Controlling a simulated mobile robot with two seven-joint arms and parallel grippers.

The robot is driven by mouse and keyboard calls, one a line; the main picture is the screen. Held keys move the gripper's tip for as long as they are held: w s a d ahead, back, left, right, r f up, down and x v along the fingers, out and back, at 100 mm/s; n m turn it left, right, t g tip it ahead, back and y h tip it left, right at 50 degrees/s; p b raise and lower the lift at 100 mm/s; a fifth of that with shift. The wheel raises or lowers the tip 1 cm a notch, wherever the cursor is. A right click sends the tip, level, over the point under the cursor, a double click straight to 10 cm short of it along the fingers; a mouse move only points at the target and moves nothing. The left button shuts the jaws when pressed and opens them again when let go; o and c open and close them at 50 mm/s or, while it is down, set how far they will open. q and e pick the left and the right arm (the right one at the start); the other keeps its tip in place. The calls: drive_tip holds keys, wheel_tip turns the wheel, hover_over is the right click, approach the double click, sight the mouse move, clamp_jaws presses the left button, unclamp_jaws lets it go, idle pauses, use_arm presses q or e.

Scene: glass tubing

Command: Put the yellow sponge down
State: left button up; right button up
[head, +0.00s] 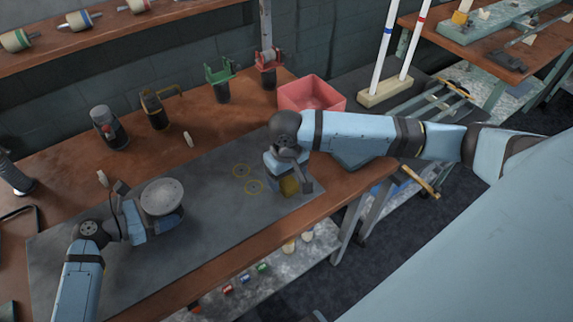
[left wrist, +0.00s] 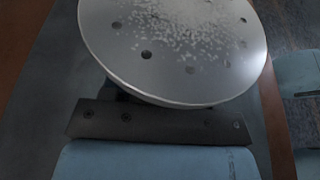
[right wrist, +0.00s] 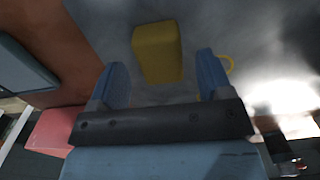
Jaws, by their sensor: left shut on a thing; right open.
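The yellow sponge (right wrist: 157,48) is a small block on the dark grey mat (head: 90,245), seen in the right wrist view just ahead of and between my right gripper's (right wrist: 162,72) spread blue fingers. In the head view the sponge (head: 290,186) shows partly, under my right gripper (head: 287,178), near the mat's right end. My right gripper is open, and a gap shows on each side of the sponge. My left gripper (head: 155,222) is shut on a round grey metal disc (head: 162,195), whose speckled face fills the left wrist view (left wrist: 175,45). Its fingers are hidden there.
Two yellow rings (head: 247,179) are marked on the mat left of the sponge. A pink bin (head: 312,96) stands behind my right arm. Dark tools and holders line the back of the wooden bench (head: 185,118). The mat between my grippers is mostly clear.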

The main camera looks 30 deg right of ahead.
wheel_tip(320, 180, up, 10)
idle(0.3)
drive_tip(key=shift+o, duration=0.3)
drive_tip(key=o, duration=0.4)
drive_tip(key=shift+c, duration=0.2)
drive_tip(key=m+h, duration=0.1)
drive_tip(key=m, duration=1.7)
hover_over(287, 182)
drive_tip(key=f, duration=0.7)
drive_tip(key=shift+a, duration=0.3)
drive_tip(key=shift+w+d+f, duration=0.15)
drive_tip(key=shift+d+f, duration=0.05)
drive_tip(key=shift+f, duration=1.1)
drive_tip(key=shift+w+d+f, duration=0.15)
drive_tip(key=shift+f, duration=1.15)
